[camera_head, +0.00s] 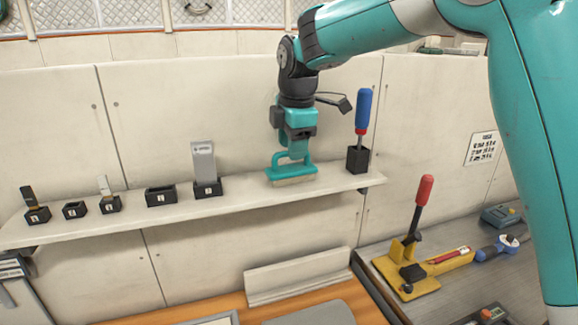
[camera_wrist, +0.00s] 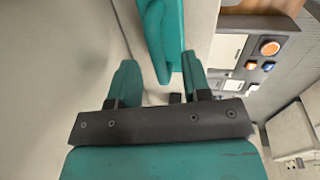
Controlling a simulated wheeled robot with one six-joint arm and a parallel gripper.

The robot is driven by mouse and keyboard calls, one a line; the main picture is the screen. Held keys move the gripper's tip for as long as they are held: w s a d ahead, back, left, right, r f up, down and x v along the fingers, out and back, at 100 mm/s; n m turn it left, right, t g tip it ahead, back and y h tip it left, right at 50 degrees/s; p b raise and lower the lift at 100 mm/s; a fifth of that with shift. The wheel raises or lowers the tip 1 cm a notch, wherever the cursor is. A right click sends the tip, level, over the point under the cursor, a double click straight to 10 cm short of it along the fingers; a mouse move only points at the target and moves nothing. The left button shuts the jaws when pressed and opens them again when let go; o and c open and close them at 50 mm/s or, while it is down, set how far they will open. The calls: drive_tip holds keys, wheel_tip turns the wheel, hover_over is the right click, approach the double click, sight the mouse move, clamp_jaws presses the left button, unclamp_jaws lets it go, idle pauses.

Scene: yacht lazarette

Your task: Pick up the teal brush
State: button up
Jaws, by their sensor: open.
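The teal brush (camera_head: 292,174) stands on the narrow white shelf, with a pale lower edge and a raised loop handle. My gripper (camera_head: 293,148) is directly above it, pointing down, its fingertips close to the handle. In the wrist view the two teal fingers of my gripper (camera_wrist: 157,72) are apart. Teal of the brush (camera_wrist: 162,35) shows between and beyond them, nearer the right finger. I cannot tell whether either finger touches the handle.
The shelf (camera_head: 240,199) also holds a black block with a blue-handled tool (camera_head: 364,110) close to the right. A grey scraper in a black holder (camera_head: 205,165) and several small black holders stand left. A yellow tool with a red handle (camera_head: 410,270) lies on the lower right bench.

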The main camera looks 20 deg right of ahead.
drive_tip(key=shift+w+a+f, duration=0.1)
drive_tip(key=shift+w+f, duration=0.1)
drive_tip(key=shift+f, duration=0.5)
drive_tip(key=shift+w+f, duration=0.15)
drive_tip(key=shift+f, duration=0.5)
clamp_jaws()
wheel_tip(320, 180, up, 20)
drive_tip(key=p, duration=0.3)
